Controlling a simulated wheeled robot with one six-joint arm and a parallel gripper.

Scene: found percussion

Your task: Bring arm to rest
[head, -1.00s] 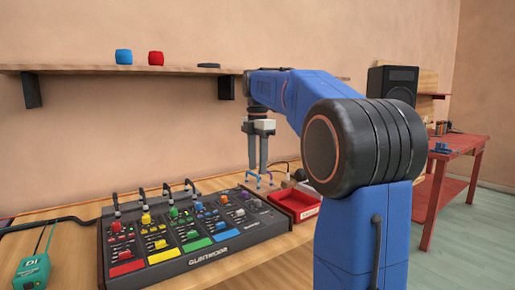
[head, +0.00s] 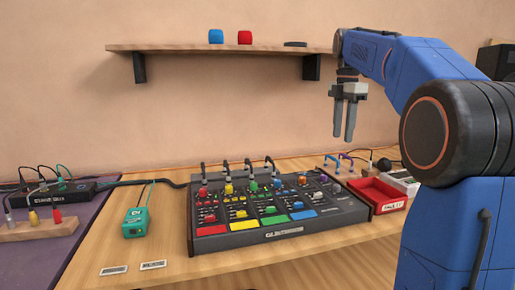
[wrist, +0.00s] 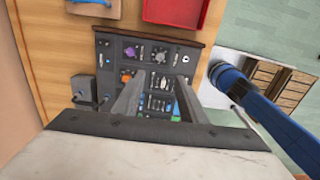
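My gripper (head: 343,137) hangs in the air with its fingers pointing down, above the back right of the mixer (head: 290,231). Its two fingers stand apart with nothing between them. In the wrist view, the open fingers (wrist: 160,80) reach over the mixer's dark panel (wrist: 148,52) and touch nothing that I can see. My arm is raised and bent at the right of the head view.
A red tray (head: 377,196) stands right of the mixer, with cables behind it. A teal box (head: 139,222) and two small cards lie to the left. A wall shelf (head: 220,48) holds a blue and a red object. Bare wood lies in front of the mixer.

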